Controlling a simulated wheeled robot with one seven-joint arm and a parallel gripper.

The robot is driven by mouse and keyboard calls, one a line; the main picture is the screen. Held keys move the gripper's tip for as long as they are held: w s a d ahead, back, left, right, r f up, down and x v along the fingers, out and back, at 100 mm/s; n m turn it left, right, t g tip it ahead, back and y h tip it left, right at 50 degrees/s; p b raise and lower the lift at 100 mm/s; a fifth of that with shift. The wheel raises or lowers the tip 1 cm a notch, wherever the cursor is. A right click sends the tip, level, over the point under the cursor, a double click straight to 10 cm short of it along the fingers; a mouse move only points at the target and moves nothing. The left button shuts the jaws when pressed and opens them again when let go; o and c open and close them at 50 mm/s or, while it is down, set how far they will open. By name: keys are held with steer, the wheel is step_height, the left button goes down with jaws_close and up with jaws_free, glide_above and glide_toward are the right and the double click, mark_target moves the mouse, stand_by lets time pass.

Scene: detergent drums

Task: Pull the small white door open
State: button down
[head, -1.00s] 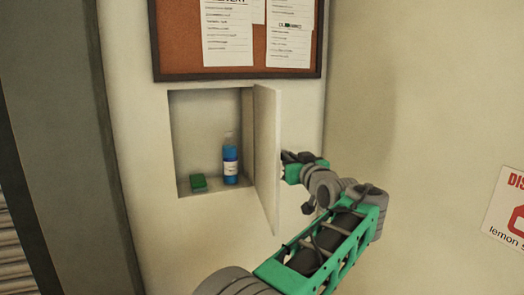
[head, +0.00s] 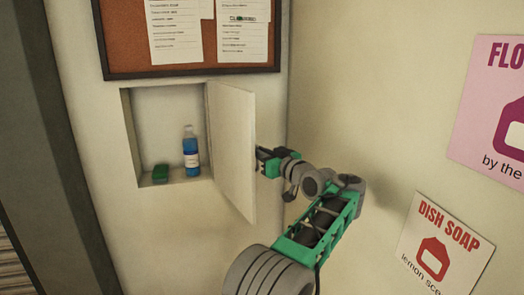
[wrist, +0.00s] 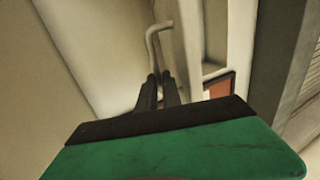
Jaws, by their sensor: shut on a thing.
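The small white door (head: 232,145) stands open on its right-hand hinge side, swung out from a wall recess, its inner face showing in the head view. My gripper (head: 263,162) is on the door's far, outer side, partly hidden behind its free edge. In the wrist view the two dark fingers (wrist: 160,82) are shut on the pale bar handle (wrist: 153,45) of the door. The handle's lower part is hidden by the fingers.
Inside the recess (head: 165,110) stand a blue bottle (head: 191,155) and a green sponge-like block (head: 161,173). A cork board (head: 122,45) hangs above. The side wall with a dish soap poster (head: 445,245) is at right, beyond my arm.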

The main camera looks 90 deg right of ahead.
steer(key=shift+w+a+r, duration=0.1)
steer(key=shift+w+r, duration=0.15)
steer(key=shift+w, duration=0.05)
